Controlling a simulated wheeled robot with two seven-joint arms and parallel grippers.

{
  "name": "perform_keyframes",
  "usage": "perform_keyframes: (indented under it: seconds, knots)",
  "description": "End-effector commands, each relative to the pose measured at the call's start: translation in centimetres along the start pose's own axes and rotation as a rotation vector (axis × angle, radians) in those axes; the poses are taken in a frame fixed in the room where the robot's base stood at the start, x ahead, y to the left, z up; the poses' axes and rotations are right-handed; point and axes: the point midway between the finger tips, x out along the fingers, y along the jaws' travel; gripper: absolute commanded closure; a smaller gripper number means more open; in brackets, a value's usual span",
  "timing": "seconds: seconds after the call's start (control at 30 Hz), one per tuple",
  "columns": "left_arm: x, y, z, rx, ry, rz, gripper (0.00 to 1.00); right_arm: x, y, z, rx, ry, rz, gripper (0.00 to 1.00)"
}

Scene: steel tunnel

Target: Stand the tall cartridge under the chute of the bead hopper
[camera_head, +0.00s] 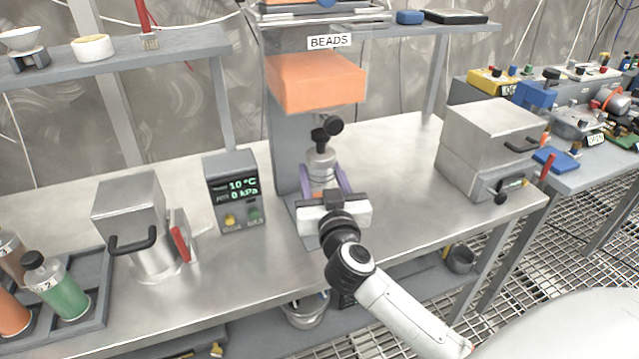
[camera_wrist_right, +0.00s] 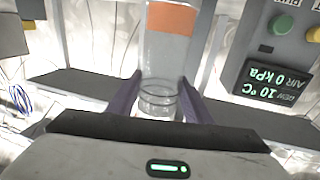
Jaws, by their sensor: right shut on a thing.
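The bead hopper (camera_head: 315,84) is an orange box under a BEADS label, on a grey upright at the back of the steel bench. Its chute with a black knob (camera_head: 332,127) hangs below it. The tall cartridge (camera_head: 321,172) is clear and grey, upright just below the chute in the head view. It also shows as a clear cylinder in the wrist view (camera_wrist_right: 160,98). My right gripper (camera_head: 327,190) is shut on it, with purple fingers at both sides. The gripper hides the cartridge's foot, so I cannot tell whether it touches the base. My left gripper is out of view.
A display box (camera_head: 234,190) reading 10 °C and 0 kPa stands left of the hopper. A steel vessel with a black handle (camera_head: 140,225) and a tray of bottles (camera_head: 93,275) are further left. A steel box (camera_head: 490,150) stands right. Bare bench lies between.

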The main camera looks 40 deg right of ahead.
Motion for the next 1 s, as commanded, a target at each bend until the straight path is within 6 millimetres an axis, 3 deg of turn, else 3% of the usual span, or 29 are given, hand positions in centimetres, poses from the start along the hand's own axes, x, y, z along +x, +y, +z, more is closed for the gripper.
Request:
perform_keyframes:
  seconds: [0.23, 0.43, 0.83, 0.87, 0.93, 1.0]
  knots:
    - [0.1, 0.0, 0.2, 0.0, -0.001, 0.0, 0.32, 1.9, 0.0, -0.2, 0.001, 0.004, 0.001, 0.87]
    - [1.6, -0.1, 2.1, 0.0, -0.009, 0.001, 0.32, 1.7, 0.0, 3.5, 0.002, 0.0, 0.001, 0.87]
    - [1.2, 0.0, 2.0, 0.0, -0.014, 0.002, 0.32, 1.7, 0.0, 3.7, 0.0, 0.002, 0.0, 0.87]
    - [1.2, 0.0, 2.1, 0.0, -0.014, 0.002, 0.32, 1.6, 0.0, 3.8, 0.001, -0.001, 0.0, 0.49]
    - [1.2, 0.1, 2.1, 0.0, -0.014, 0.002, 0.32, 1.6, 0.0, 3.8, 0.001, -0.001, 0.0, 0.38]
    - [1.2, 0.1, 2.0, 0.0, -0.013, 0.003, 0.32, 1.6, 0.0, 3.8, 0.001, -0.001, 0.0, 0.36]
